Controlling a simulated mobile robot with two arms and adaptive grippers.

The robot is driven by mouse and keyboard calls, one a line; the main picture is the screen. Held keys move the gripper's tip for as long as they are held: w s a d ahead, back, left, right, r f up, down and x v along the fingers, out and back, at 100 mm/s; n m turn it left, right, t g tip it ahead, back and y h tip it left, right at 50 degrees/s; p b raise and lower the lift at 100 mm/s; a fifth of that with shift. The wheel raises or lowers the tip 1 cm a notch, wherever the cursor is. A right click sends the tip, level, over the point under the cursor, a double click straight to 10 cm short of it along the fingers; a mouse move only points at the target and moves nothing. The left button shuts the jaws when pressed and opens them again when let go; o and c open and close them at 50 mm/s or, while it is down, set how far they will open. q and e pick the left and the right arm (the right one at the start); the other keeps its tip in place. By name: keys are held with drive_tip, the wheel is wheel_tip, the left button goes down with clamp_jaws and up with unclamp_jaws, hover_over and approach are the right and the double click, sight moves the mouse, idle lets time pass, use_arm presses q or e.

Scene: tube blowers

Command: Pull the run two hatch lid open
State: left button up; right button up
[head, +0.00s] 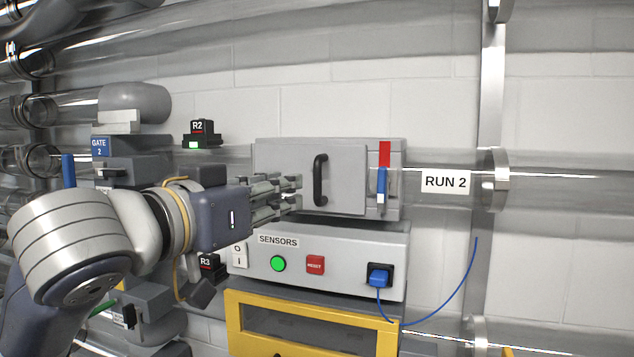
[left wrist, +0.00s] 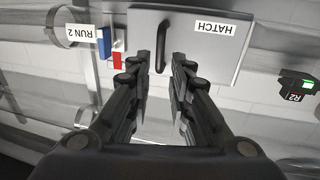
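The run two hatch lid (head: 345,165) is a grey square plate with a black bar handle (head: 320,180), and it looks closed. In the left wrist view the lid (left wrist: 222,55) bears a HATCH label. To the lid's right in the head view is a blue latch lever (head: 381,186) below a red patch (head: 384,153). My left gripper (head: 297,190) is in front of the lid, just left of the handle in the head view. In the left wrist view its fingers (left wrist: 161,58) are apart, with the handle (left wrist: 163,38) showing between and beyond the tips. Contact is not visible. My right gripper is not in view.
A SENSORS box (head: 345,266) with green and red buttons and a blue plug sits below the hatch. A yellow-framed panel (head: 300,322) is under it. A clear tube (head: 550,185) with a RUN 2 label (head: 446,181) runs right. A GATE 2 unit (head: 140,160) stands left.

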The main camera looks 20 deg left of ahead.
sight(315, 183)
use_arm(q)
drive_tip(key=p+x, duration=0.3)
drive_tip(key=x, duration=0.6)
drive_tip(key=shift+w+p, duration=0.3)
drive_tip(key=shift+p, duration=0.05)
drive_tip(key=shift+w+d, duration=0.15)
drive_tip(key=shift+w, duration=0.3)
clamp_jaws()
